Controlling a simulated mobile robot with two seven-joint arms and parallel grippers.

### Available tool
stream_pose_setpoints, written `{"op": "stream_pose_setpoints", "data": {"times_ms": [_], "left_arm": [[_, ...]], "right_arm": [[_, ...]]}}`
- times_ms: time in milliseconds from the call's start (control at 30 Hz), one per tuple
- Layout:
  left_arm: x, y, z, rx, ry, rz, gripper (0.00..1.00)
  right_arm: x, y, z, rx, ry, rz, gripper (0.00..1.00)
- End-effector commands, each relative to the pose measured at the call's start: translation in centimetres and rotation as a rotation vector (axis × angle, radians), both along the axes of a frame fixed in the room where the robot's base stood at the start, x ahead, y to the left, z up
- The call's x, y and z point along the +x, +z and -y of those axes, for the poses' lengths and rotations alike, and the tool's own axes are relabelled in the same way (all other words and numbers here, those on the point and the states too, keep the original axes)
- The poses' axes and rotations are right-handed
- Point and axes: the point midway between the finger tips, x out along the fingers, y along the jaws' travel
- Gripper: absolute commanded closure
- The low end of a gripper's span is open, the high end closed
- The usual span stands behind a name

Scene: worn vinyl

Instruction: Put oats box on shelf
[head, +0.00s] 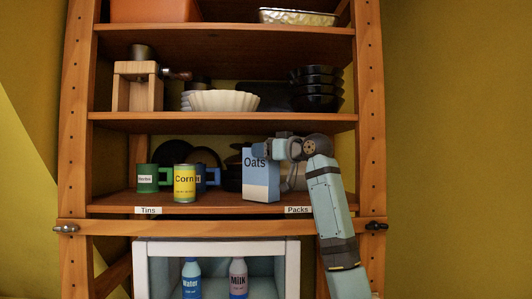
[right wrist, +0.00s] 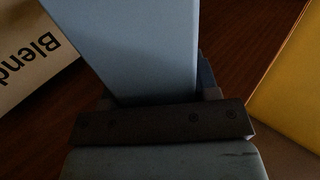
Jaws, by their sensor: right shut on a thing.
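The oats box (head: 261,178) is blue and white with "Oats" on its front. It is upright at the shelf (head: 225,206) that carries the "Tins" and "Packs" labels, left of the "Packs" label (head: 298,210). My right gripper (head: 268,149) is at the top of the box, shut on it; the fingertips are partly hidden. In the right wrist view the blue box (right wrist: 150,45) fills the space between the jaws. Whether its base touches the board I cannot tell. My left gripper is not in view.
A corn tin (head: 185,182) and a green tin (head: 147,178) stand at the left of that shelf. Behind my arm is a pale pack, probably the "Blend" box (right wrist: 35,60) in the right wrist view. Black bowls (head: 316,90) stand above. Bottles (head: 238,278) stand in the white-framed compartment below.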

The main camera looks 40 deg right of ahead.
Motion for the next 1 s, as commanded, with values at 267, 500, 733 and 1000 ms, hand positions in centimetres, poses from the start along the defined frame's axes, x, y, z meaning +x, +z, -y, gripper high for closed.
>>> {"op": "stream_pose_setpoints", "data": {"times_ms": [267, 500, 733, 1000], "left_arm": [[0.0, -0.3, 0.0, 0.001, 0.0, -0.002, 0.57], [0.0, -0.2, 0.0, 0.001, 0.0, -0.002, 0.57], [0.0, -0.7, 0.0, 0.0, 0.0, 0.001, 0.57], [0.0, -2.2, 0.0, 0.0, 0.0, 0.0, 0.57]], "right_arm": [[0.0, -0.3, 0.0, 0.0, 0.0, 0.0, 0.19], [0.0, -0.2, 0.0, 0.0, 0.0, 0.0, 0.19], [-2.0, -0.2, 0.3, 0.0, -0.001, 0.002, 0.19], [-7.9, -0.2, 0.8, -0.002, -0.003, 0.003, 0.19]]}}
